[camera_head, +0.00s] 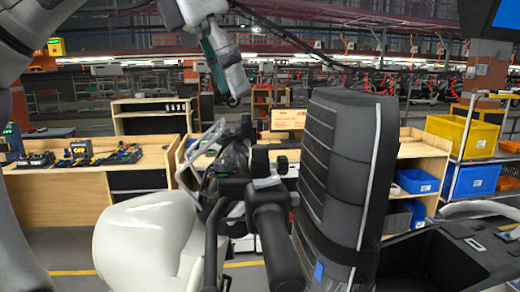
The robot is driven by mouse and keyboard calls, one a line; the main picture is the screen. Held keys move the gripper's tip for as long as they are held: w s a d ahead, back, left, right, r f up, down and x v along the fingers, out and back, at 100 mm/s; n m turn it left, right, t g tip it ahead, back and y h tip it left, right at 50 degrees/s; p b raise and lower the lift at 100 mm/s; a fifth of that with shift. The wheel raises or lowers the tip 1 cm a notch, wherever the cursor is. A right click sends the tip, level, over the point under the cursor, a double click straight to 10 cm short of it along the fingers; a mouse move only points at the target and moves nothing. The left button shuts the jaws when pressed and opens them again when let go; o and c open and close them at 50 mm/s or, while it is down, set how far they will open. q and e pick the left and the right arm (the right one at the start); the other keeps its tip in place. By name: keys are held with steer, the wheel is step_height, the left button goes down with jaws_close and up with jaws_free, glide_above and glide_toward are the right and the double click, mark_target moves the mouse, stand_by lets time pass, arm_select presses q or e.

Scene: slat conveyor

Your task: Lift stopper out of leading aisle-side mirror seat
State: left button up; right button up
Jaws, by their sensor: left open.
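A vehicle with a cream-white body panel (150,245) and black handlebar parts (268,215) stands close in front of me. Small dark round knobs and fittings (260,160) sit on top of the bar area. I cannot tell which of them is the stopper or the mirror seat; they are too small and dark. My left gripper (232,98) hangs from the top of the picture, above and left of these fittings. It points downward, is open and is apart from them, with nothing visible between its fingers. My right gripper is not in view.
A tall black ribbed part (335,170) rises right of the handlebar. Wooden workbenches (60,205) stand behind, with tools on the left one. A yellow bin (462,135) and blue bins (470,180) are on a rack at right. The air around the left gripper looks clear.

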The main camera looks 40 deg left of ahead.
arm_select(q)
glide_above(260, 146)
steer(key=s+a, duration=0.2)
step_height(260, 146, down, 4)
steer(key=shift+w+d+f+p, duration=0.25)
steer(key=shift+d+f+p, duration=0.25)
steer(key=shift+f+p, duration=0.25)
steer(key=p+x, duration=0.1)
steer(key=x, duration=0.2)
steer(key=shift+d+f, duration=0.15)
steer(key=shift+f, duration=0.05)
steer(key=shift+w+f, duration=0.2)
steer(key=shift+f, duration=0.15)
steer(key=shift+s, duration=0.15)
steer(key=c, duration=0.6)
steer(key=shift+c, duration=1.2)
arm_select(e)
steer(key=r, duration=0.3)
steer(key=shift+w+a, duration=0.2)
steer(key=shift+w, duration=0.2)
